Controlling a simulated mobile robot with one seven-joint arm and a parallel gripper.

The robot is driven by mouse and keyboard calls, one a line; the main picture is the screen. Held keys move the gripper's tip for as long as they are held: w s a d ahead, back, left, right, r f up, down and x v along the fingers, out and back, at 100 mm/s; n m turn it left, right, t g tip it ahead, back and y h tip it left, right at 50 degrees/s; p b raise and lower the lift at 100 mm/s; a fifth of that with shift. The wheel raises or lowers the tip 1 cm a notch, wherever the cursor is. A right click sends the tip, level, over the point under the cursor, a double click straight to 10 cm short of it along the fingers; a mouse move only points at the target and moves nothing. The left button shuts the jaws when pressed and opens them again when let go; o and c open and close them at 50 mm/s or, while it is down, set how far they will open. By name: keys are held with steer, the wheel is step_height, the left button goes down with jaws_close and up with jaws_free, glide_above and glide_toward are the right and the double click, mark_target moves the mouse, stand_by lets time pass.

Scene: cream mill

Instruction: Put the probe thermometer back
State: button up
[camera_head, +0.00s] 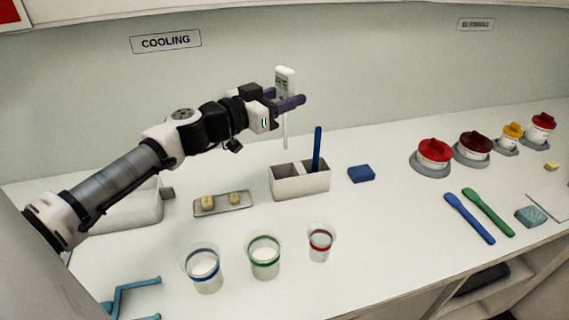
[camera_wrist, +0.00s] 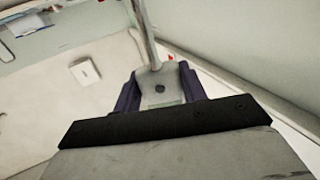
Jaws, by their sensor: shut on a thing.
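The probe thermometer (camera_head: 285,80) is white with a small display and a thin metal probe that points down. My gripper (camera_head: 290,103) is shut on its body and holds it upright in the air. The probe tip hangs above the left part of the white holder (camera_head: 301,184), apart from it. The holder has two compartments; a blue-handled tool stands in the right one (camera_head: 317,148), and the left one looks empty. In the wrist view the thermometer (camera_wrist: 160,88) sits between the purple fingers, with its metal probe running toward the top edge.
A metal tray (camera_head: 222,211) with two yellowish pieces lies left of the holder. Three banded cups (camera_head: 264,262) stand in front. A blue block (camera_head: 361,174) lies to the right. Red-lidded jars (camera_head: 433,152) and blue and green spatulas (camera_head: 471,219) are farther right.

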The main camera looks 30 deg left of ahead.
mark_target(285, 149)
step_height(285, 149, down, 13)
steer(key=b, duration=1.1)
steer(key=shift+r, duration=0.1)
steer(key=o, duration=1.1)
steer(key=shift+f, duration=0.2)
